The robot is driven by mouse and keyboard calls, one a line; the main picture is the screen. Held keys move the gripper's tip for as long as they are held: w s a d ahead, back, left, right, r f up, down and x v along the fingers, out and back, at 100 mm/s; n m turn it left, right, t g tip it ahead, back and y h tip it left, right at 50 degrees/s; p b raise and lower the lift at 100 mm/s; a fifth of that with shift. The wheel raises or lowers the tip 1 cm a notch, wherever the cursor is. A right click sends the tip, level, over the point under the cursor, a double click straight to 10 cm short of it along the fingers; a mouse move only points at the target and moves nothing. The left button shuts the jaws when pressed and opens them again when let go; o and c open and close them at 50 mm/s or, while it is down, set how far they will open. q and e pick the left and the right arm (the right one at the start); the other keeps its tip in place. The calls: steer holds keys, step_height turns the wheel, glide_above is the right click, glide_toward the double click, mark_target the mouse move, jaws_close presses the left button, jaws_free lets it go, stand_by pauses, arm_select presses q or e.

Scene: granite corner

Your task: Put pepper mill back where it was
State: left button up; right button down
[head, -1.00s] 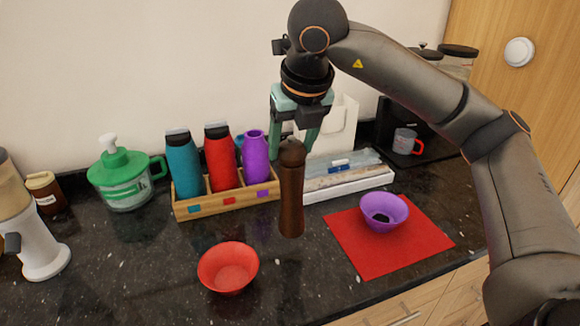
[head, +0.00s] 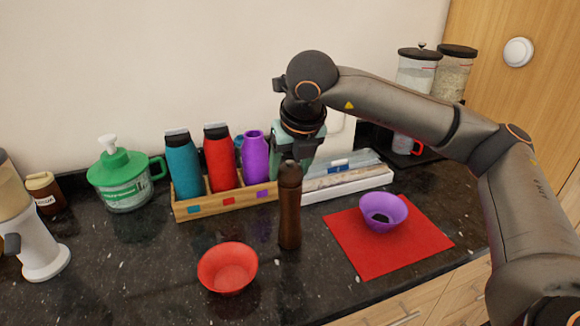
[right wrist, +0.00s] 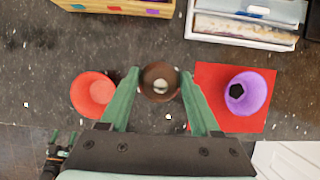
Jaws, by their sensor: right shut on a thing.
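The dark brown pepper mill (head: 290,212) is upright at the middle of the counter, between the red bowl and the red mat. I cannot tell whether its base touches the granite. My right gripper (head: 296,160) is shut on its upper part from above. In the right wrist view the mill's round top (right wrist: 158,82) sits between the two green fingers of that gripper (right wrist: 160,76). A small teal and black part at the lower left there looks like my left gripper (right wrist: 62,142); its jaws are unclear.
A red bowl (head: 228,267) stands front left of the mill. A purple bowl (head: 383,212) stands on a red mat (head: 350,255) to the right. Behind are a wooden holder (head: 205,208) with bottles and a white tray (head: 345,186).

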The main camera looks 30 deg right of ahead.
steer(key=shift+c, duration=0.6)
jaws_free()
steer(key=shift+r+p, duration=0.35)
steer(key=shift+r, duration=0.05)
steer(key=v, duration=1.1)
steer(key=shift+s+r, duration=0.25)
steer(key=shift+s, duration=0.05)
steer(key=shift+a, duration=0.1)
